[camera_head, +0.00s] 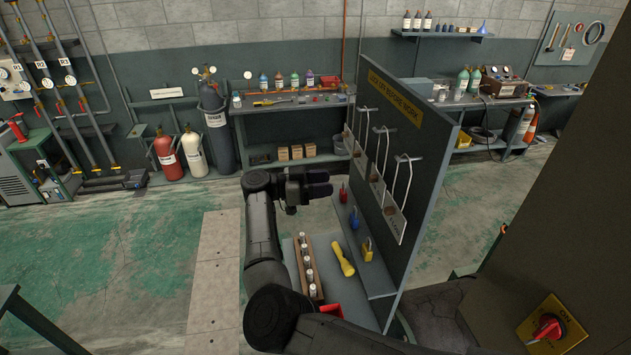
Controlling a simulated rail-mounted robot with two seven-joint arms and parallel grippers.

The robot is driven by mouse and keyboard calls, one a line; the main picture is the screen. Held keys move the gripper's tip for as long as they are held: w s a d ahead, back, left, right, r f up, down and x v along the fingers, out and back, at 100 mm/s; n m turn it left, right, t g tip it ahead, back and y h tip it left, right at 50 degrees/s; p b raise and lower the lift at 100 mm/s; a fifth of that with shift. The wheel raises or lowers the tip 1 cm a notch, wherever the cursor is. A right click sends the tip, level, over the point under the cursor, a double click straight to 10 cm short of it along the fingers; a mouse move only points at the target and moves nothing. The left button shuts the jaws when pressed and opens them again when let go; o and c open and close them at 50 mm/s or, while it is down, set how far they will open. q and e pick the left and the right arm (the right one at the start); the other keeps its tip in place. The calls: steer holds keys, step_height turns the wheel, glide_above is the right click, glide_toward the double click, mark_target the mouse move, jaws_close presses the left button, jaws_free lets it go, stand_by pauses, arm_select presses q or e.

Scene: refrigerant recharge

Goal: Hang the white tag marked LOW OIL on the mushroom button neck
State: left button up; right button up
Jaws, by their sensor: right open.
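Several white tags hang on wire hooks on the dark lockout board; the nearest tag (394,217) faces left, and others hang farther along (376,180). Their lettering is too small to read, so I cannot tell which is marked LOW OIL. My right gripper (322,183) is open and empty, left of the board and apart from the tags. I cannot clearly make out a mushroom button. A red knob (549,327) on a yellow plate at the lower right looks like a rotary switch. My left gripper is out of view.
The lockout board (420,150) stands upright on a bench with a shelf holding padlocks (367,250). A yellow flashlight (343,260) and a rack of cylinders (308,265) lie beside it. A dark cabinet (570,220) fills the right.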

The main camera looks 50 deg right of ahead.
steer(key=p, duration=0.4)
glide_toward(378, 173)
steer(key=f+x, duration=0.1)
steer(key=x, duration=0.5)
steer(key=shift+s+d+f, duration=0.25)
steer(key=shift+s+d, duration=0.05)
steer(key=shift+s, duration=0.05)
jaws_close()
steer(key=shift+r+p, duration=0.15)
steer(key=shift+p, duration=0.25)
steer(key=shift+r+p, duration=0.5)
steer(key=shift+r, duration=0.1)
steer(key=shift+r+p, duration=0.7)
steer(key=shift+r, duration=0.15)
